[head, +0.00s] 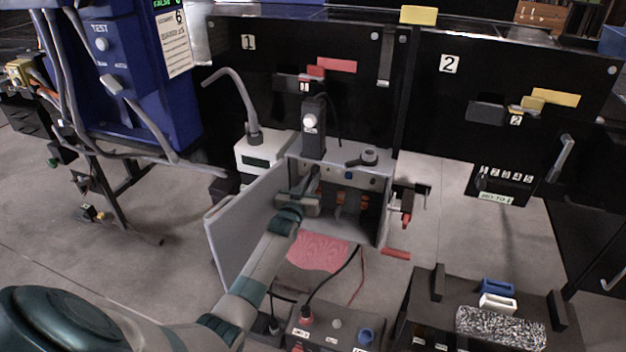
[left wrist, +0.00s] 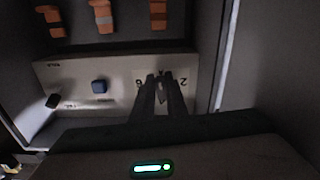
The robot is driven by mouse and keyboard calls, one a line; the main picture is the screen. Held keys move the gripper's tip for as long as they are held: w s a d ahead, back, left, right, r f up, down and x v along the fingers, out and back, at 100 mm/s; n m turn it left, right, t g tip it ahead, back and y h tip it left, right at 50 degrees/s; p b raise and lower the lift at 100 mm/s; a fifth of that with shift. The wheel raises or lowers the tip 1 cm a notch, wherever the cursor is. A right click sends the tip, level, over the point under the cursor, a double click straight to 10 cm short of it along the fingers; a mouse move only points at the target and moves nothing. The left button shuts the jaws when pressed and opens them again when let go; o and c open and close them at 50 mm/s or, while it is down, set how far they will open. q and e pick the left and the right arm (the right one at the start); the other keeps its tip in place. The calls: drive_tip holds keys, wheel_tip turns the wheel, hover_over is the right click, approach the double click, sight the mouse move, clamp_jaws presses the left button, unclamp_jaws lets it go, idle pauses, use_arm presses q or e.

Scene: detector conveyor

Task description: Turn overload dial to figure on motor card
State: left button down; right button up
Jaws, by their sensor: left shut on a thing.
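The open grey box (head: 378,205) stands in the middle of the head view with its door (head: 240,232) swung out to the left. My left gripper (head: 313,180) reaches inside it. In the left wrist view its two fingers (left wrist: 160,92) are closed on the overload dial, which they mostly hide. The light dial panel (left wrist: 115,75) shows a 6 left of the fingers, a 2 right of them and a letter between them. A blue button (left wrist: 99,87) sits left of the dial.
A black box (head: 313,128) with a white knob and a dark lever (head: 368,157) sit on top of the grey box. A red-handled part (head: 406,205) sticks out at its right. Black consoles (head: 330,325) with cables stand in front.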

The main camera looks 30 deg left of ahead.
use_arm(q)
drive_tip(key=shift+m, duration=0.6)
use_arm(e)
drive_tip(key=shift+d, duration=0.1)
use_arm(q)
drive_tip(key=shift+a, duration=0.1)
use_arm(e)
drive_tip(key=shift+w, duration=0.1)
use_arm(q)
drive_tip(key=c, duration=1.8)
unclamp_jaws()
drive_tip(key=shift+o, duration=0.2)
drive_tip(key=shift+s, duration=0.15)
use_arm(e)
drive_tip(key=shift+a, duration=0.2)
